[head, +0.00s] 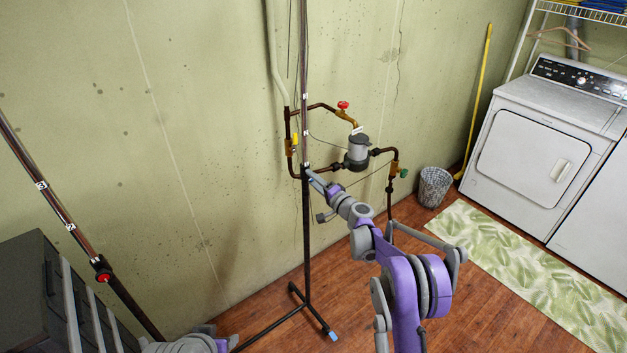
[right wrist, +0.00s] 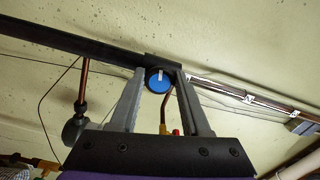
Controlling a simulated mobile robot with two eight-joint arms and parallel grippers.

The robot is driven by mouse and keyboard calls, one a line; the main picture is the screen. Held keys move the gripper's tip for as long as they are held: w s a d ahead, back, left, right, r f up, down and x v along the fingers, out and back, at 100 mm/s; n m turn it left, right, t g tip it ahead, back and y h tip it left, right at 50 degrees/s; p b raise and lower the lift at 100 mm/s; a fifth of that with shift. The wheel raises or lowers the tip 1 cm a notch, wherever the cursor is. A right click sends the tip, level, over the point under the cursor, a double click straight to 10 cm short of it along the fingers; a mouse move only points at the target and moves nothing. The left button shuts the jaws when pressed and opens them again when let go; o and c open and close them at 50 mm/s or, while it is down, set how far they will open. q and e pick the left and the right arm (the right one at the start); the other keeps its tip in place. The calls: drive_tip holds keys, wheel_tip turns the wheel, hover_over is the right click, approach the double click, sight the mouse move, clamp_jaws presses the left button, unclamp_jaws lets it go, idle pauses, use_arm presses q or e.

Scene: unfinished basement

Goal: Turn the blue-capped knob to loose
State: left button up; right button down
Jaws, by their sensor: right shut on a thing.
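The blue-capped knob (right wrist: 157,84) shows in the right wrist view, between my fingertips. It has a round blue face, a dark rim and a white mark near its upper edge. My right gripper (right wrist: 160,78) is shut on it, one finger on each side. In the head view my right gripper (head: 311,175) meets the dark upright stand (head: 306,225) in front of the wall pipes. The knob is hidden there behind the gripper. My left gripper is not seen; only part of that arm shows at the bottom edge.
Copper pipes with a red-handled valve (head: 342,105), a grey meter (head: 358,150) and a green-handled valve (head: 403,173) are close behind. A second pole with a red knob (head: 103,277) leans at left. A wire basket (head: 435,187) and a dryer (head: 535,150) stand right.

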drive_tip(key=shift+d+f+n, duration=0.1)
drive_tip(key=shift+n, duration=3.75)
drive_tip(key=shift+d+f+n, duration=0.1)
drive_tip(key=shift+n, duration=3.75)
drive_tip(key=shift+c, duration=1.9)
unclamp_jaws()
